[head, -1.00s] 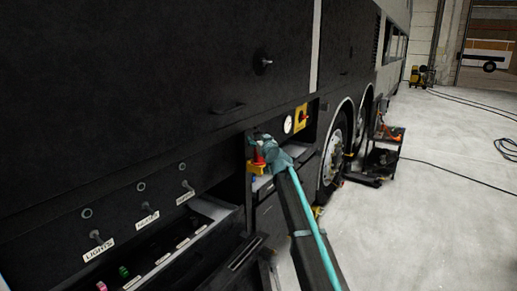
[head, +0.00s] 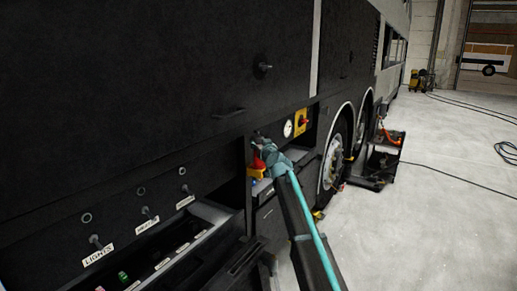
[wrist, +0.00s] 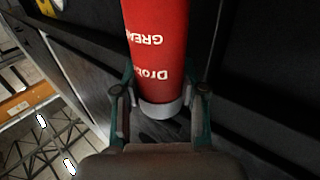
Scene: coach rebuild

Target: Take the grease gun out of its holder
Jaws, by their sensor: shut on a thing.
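The grease gun shows as a red cylinder (wrist: 155,50) with white lettering and a pale end cap in the wrist view. My gripper (wrist: 160,88) is shut on it, one finger on each side near the capped end. In the head view my gripper (head: 263,148) is at the opening in the coach's side, and a red part of the grease gun (head: 257,161) shows at its left. A small yellow piece (head: 254,173) sits just below the red part. I cannot tell whether it is the holder, or whether the grease gun still touches it.
A round white gauge (head: 288,128) and a yellow panel with a red knob (head: 303,121) are right of my gripper. An open drawer (head: 195,235) lies at lower left. A dark trolley (head: 380,165) stands by the wheels (head: 334,160). The floor at right is mostly clear.

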